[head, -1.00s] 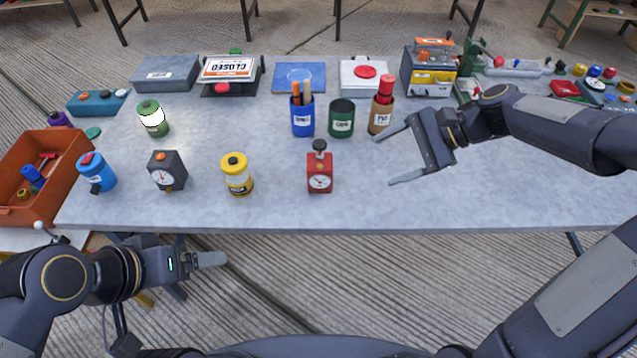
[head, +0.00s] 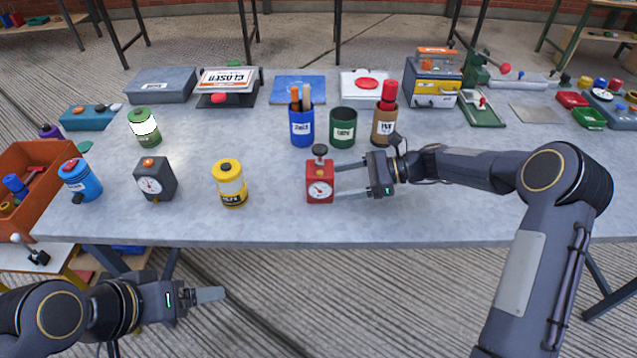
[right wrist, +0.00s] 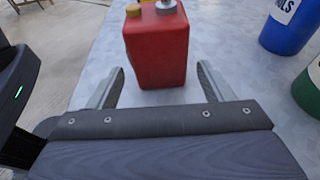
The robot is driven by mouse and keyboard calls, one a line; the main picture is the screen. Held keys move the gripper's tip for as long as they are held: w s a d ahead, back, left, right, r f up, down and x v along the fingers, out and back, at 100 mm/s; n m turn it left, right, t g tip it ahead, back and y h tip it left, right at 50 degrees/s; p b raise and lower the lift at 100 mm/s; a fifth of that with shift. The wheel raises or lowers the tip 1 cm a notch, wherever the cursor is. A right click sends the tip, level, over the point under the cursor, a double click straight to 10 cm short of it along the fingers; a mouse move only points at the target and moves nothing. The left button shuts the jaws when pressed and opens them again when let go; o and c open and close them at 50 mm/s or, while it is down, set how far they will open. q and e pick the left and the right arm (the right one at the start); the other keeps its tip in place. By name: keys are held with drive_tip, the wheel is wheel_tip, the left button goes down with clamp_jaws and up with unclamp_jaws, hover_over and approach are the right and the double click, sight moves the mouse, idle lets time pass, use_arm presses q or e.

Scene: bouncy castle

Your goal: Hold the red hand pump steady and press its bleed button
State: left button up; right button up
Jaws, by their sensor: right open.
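The red hand pump (head: 320,187) stands upright near the table's front edge, with a dial on its front and a dark knob on top. In the right wrist view the red pump (right wrist: 158,50) stands just ahead of the fingertips, with a brass cap and a grey knob on top. My right gripper (head: 348,178) is open and comes from the right, its fingers pointing at the pump's right side. The pump is not gripped. My left gripper (head: 207,296) is low in front of the table, away from the pump; its finger gap cannot be made out.
A yellow canister (head: 229,184), a dark gauge box (head: 155,180) and a blue canister (head: 81,180) stand left of the pump. Blue (head: 302,128), green (head: 342,130) and brown (head: 384,124) cups stand behind it. The tabletop right of my right forearm is mostly clear.

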sight(325, 185)
use_arm(q)
drive_tip(key=shift+f, duration=0.45)
use_arm(e)
drive_tip(key=shift+x, duration=2.65)
drive_tip(key=shift+c, duration=0.3)
drive_tip(key=c, duration=0.6)
use_arm(q)
clamp_jaws()
use_arm(e)
drive_tip(key=shift+o, duration=0.2)
